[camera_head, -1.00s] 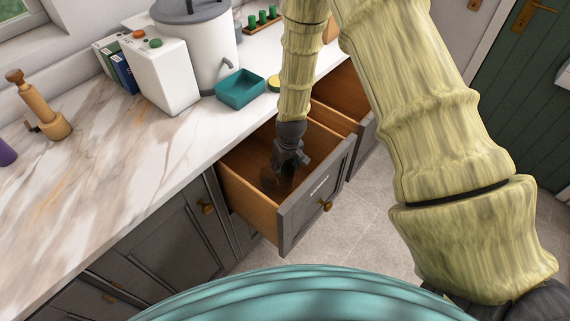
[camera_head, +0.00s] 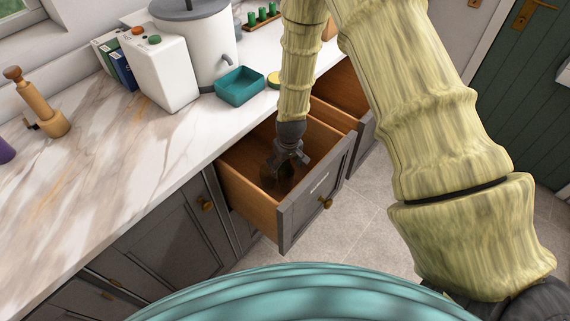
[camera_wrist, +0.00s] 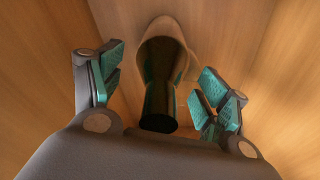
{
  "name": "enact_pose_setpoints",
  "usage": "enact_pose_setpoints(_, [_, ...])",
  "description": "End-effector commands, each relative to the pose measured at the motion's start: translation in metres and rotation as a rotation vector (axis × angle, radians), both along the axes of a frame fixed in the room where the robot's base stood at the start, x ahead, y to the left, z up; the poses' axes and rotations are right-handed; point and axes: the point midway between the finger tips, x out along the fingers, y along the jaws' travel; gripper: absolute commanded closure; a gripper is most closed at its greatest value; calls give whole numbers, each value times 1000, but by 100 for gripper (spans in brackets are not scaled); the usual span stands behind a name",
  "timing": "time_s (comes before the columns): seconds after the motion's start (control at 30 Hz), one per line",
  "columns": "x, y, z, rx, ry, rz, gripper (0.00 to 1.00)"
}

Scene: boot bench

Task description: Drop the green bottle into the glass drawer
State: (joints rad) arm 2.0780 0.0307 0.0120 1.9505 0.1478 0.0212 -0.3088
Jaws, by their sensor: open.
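In the wrist view the fingers of my gripper (camera_wrist: 162,86) are open and spread apart. A dark green bottle (camera_wrist: 158,85) is between and beyond them, with a gap on each side. The bottle seems to be at the wooden drawer bottom; exact contact is hard to tell. In the head view my gripper and the shadow mostly hide the bottle.
A second open drawer (camera_head: 343,93) is just beyond. On the marble counter (camera_head: 120,165) are a teal tray (camera_head: 240,86), a white box (camera_head: 155,72), a white urn (camera_head: 200,45), books (camera_head: 120,66) and a wooden mill (camera_head: 42,108). Tiled floor lies right of the drawers.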

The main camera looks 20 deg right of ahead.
Motion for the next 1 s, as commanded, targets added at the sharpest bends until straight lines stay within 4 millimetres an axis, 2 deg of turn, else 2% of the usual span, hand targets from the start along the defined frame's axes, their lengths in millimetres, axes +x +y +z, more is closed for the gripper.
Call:
enact_pose_setpoints(0.17, [0, 0, 1, 0, 0, 0, 25])
enact_pose_setpoints(0.37, [0, 0, 16, 0, -1, 1, 25])
enact_pose_setpoints(1.0, [-11, -1, 89, 0, -1, 1, 25])
